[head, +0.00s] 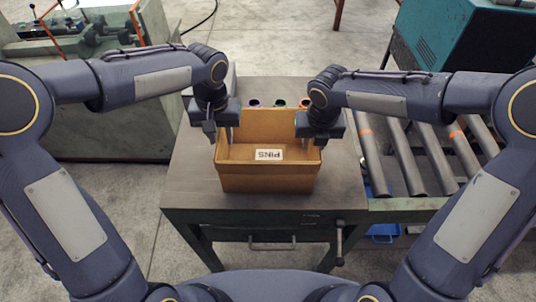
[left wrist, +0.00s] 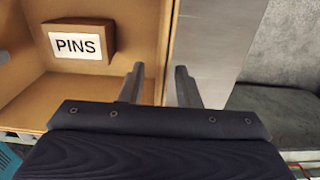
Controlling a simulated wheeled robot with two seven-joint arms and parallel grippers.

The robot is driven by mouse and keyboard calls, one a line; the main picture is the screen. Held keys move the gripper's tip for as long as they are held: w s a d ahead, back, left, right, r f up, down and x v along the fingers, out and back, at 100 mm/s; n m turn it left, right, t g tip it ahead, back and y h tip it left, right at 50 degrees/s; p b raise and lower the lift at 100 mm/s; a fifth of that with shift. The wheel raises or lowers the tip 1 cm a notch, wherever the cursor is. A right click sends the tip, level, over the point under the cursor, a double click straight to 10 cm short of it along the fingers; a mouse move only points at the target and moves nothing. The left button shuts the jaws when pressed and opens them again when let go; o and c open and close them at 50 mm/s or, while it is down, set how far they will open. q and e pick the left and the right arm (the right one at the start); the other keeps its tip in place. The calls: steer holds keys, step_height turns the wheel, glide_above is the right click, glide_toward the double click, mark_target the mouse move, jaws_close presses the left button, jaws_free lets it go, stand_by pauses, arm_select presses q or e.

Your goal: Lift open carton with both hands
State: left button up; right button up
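The open tan carton (head: 268,180) stands on the workbench, its open top facing up. Inside it is a small cardboard box with a white PINS label (head: 269,154), which also shows in the left wrist view (left wrist: 82,46). My left gripper (head: 219,131) is at the carton's left wall. In the left wrist view its two fingers (left wrist: 159,87) are apart, one on each side of the wall's edge (left wrist: 167,45), with gaps beside it. My right gripper (head: 316,135) is at the carton's right wall; its finger gap is not clear.
The workbench top (head: 190,170) is bare left of the carton. Several small coloured round items (head: 279,103) sit behind the carton. A roller conveyor (head: 420,155) is at the right, with a teal machine (head: 455,45) beyond. A green machine (head: 95,100) stands at the left.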

arm_select(q)
jaws_close()
arm_select(e)
jaws_close()
